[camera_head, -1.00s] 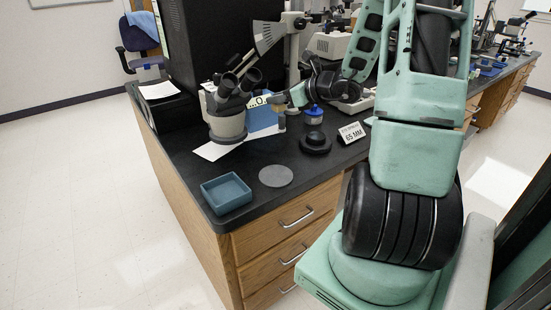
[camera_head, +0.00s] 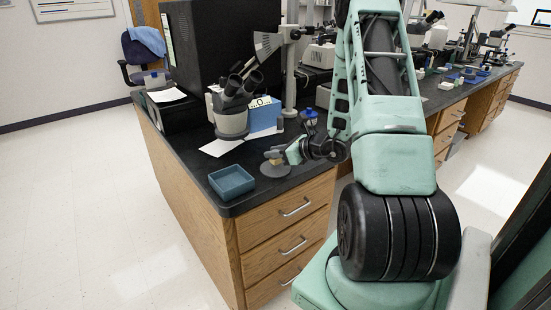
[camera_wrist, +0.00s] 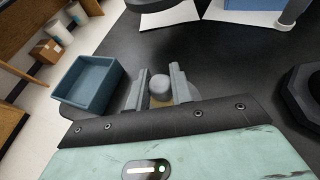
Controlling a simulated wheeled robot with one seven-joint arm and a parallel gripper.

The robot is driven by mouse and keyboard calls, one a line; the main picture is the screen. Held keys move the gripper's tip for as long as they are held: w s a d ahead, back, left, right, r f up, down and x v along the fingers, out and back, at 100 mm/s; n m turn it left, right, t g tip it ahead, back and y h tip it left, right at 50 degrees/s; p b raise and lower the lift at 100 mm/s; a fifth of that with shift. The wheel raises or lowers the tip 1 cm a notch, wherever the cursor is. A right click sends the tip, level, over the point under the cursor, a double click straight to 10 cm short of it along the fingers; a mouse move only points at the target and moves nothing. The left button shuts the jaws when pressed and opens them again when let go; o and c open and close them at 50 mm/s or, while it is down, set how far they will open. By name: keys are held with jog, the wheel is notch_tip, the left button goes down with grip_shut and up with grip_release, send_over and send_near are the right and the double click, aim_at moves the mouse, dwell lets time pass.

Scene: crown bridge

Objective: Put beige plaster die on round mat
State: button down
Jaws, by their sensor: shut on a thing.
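The beige plaster die (camera_wrist: 160,90) is held between the two fingers of my gripper (camera_wrist: 160,86). In the wrist view it shows a pale grey rounded top and a beige lower part. In the head view my gripper (camera_head: 276,155) is over the grey round mat (camera_head: 276,173) near the counter's front edge, and the die shows only as a small yellowish patch. My gripper hides part of the mat. I cannot tell whether the die touches the mat.
A blue open tray (camera_head: 232,182) sits left of the mat, at the counter corner; it also shows in the wrist view (camera_wrist: 87,84). A dark round base (camera_wrist: 302,92) stands to the right.

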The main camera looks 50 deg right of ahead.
jog(key=shift+f, duration=0.8)
jog(key=shift+f, duration=0.2)
jog(key=c, duration=1.2)
grip_release()
jog(key=shift+c, duration=0.2)
jog(key=shift+r, duration=0.1)
